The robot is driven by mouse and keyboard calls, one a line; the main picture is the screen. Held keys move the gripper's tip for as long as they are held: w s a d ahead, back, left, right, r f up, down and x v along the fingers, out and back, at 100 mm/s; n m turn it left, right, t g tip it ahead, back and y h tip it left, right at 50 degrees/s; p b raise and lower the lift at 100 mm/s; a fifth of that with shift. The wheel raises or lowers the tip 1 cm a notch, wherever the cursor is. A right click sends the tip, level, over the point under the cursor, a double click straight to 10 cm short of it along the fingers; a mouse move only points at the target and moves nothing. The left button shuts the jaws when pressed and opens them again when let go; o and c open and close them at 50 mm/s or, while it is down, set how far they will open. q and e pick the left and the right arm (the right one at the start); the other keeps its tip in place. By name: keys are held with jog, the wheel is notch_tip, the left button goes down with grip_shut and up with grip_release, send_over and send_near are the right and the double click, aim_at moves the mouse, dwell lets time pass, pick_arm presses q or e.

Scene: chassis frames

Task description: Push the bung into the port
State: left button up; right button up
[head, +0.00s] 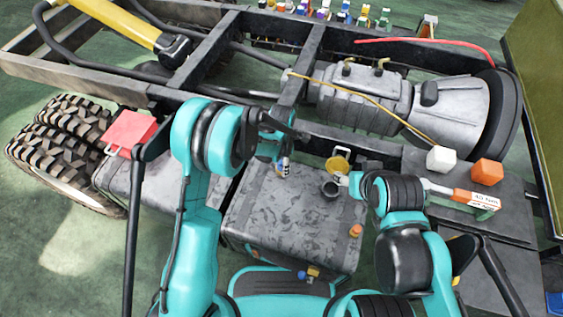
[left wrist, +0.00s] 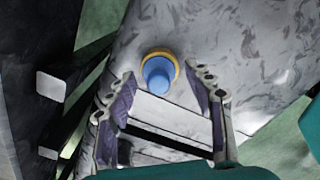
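In the left wrist view a blue bung (left wrist: 157,75) stands in a yellow-ringed port (left wrist: 173,58) on a mottled grey surface. How deep it sits cannot be told. My left gripper (left wrist: 163,82) is open, with one purple-padded finger on each side of the bung and nothing held. In the head view the left gripper (head: 283,163) points down at the rear edge of the grey tank (head: 290,220); the bung there is mostly hidden. My right gripper (head: 345,180) is by a dark round neck (head: 330,189) on the tank, its fingers too small and covered to read.
A yellow cap (head: 339,164) stands behind the dark neck. An orange plug (head: 355,230) is on the tank's right edge. White (head: 441,159) and orange (head: 487,172) cubes rest on the right plate. The chassis rail runs behind the tank.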

pick_arm(q)
notch_tip(320, 180, up, 12)
dwell(0.7)
dwell(0.4)
jog(key=s+a+r+m+t, duration=0.2)
jog(key=s+a+r+m, duration=0.2)
jog(key=a+r+m, duration=0.3)
jog(key=s+a+r+m+t, duration=0.2)
jog(key=s+a+m, duration=0.3)
jog(key=s+m, duration=0.2)
jog(key=s+a+r+m+t, duration=0.3)
jog(key=s+a+m, duration=0.2)
jog(key=s+m, duration=0.3)
jog(key=shift+a, duration=0.3)
